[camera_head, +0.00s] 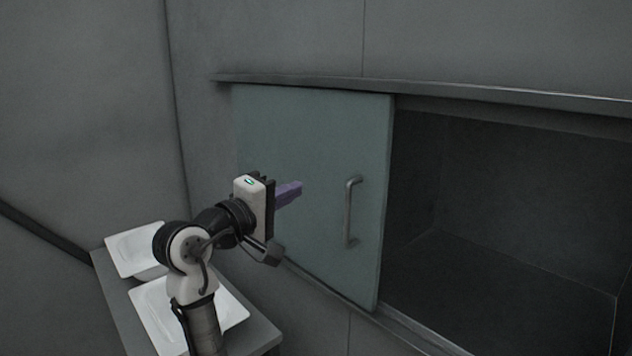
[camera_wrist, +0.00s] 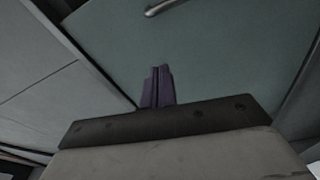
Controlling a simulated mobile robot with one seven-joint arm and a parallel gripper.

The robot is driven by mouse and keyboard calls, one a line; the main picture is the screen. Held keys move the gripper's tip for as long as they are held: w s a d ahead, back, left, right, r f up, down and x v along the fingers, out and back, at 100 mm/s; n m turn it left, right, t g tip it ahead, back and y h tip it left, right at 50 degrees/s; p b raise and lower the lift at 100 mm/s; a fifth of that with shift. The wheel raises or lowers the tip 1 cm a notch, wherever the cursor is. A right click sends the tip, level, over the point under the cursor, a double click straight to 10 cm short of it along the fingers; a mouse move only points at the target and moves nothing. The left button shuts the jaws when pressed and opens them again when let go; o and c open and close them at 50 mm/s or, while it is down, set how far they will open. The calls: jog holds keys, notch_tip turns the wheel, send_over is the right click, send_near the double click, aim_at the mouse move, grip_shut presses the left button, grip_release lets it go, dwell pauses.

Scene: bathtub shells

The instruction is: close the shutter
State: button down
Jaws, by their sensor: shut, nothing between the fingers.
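The shutter (camera_head: 315,140) is a flat grey-green sliding panel. It covers the left part of a wall recess, and the right part of the recess stands open. A vertical metal bar handle (camera_head: 349,212) sits near the panel's right edge. My gripper (camera_head: 298,188) is shut and empty, in front of the panel and left of the handle. I cannot tell whether the fingertips touch the panel. In the wrist view, the purple fingers (camera_wrist: 161,72) are together and point at the shutter (camera_wrist: 215,50), with part of the handle (camera_wrist: 162,6) at the top edge.
The dark open recess (camera_head: 520,210) lies right of the panel. A rail (camera_head: 450,93) runs along the top of the opening. At lower left, a grey counter (camera_head: 262,330) holds two white basins (camera_head: 228,308), close to my arm. Plain grey walls surround the area.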

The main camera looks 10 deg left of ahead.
jog(key=p, duration=0.3)
send_near(338, 167)
jog(key=x, duration=0.5)
jog(key=shift+w, duration=0.2)
jog(key=s+d, duration=0.2)
jog(key=shift+s+f+p, duration=0.35)
jog(key=shift+f, duration=0.05)
jog(key=shift+s+d+f, duration=0.1)
jog(key=shift+s+d, duration=0.1)
jog(key=shift+s, duration=0.1)
jog(key=shift+d, duration=0.1)
